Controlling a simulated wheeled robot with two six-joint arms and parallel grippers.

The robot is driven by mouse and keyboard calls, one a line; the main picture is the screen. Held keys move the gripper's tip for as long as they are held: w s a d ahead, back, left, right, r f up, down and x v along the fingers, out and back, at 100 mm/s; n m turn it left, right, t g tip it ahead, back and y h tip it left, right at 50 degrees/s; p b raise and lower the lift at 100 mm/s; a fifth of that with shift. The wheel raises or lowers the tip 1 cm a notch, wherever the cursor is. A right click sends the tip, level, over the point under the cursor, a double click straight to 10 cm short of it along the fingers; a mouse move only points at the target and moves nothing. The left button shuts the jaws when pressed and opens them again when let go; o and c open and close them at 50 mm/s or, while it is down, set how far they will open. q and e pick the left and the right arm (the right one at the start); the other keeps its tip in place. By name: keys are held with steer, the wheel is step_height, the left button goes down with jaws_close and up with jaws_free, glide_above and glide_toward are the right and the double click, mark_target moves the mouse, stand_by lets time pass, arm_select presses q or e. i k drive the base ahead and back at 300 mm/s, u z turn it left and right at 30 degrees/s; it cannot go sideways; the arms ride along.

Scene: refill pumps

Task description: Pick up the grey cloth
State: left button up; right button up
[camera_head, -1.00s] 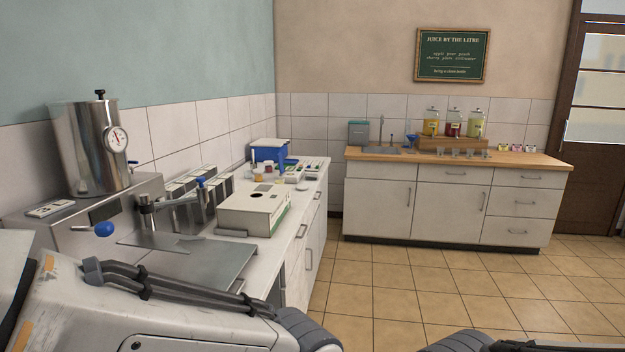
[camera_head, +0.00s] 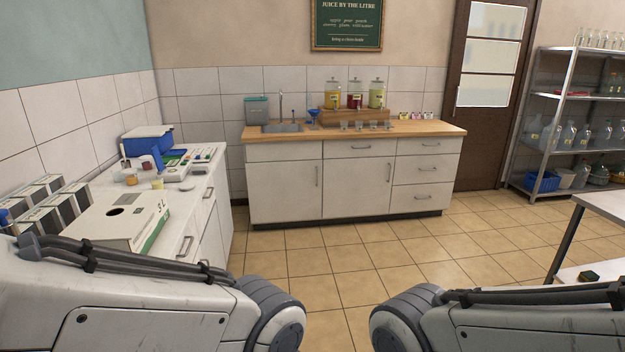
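I cannot make out a grey cloth in this view. Only the upper links of my two arms show, at the bottom left and bottom right. Both grippers are outside the picture, so their state is hidden. A small dark green and yellow item (camera_head: 589,276), perhaps a sponge, lies on the low shelf of a table at the right edge.
A wood-topped counter (camera_head: 352,130) with a sink (camera_head: 283,128) and juice dispensers (camera_head: 354,95) stands at the back. A white counter (camera_head: 190,200) holds a box (camera_head: 120,222) at left. A metal shelf (camera_head: 545,140) and a table (camera_head: 606,204) stand right. The middle tiled floor is clear.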

mark_target(197, 170)
steer(key=z, duration=0.25)
steer(key=i, duration=2.1)
steer(key=u, duration=0.45)
steer(key=i, duration=1.95)
steer(key=u, duration=0.8)
steer(key=i, duration=0.6)
steer(key=u, duration=0.15)
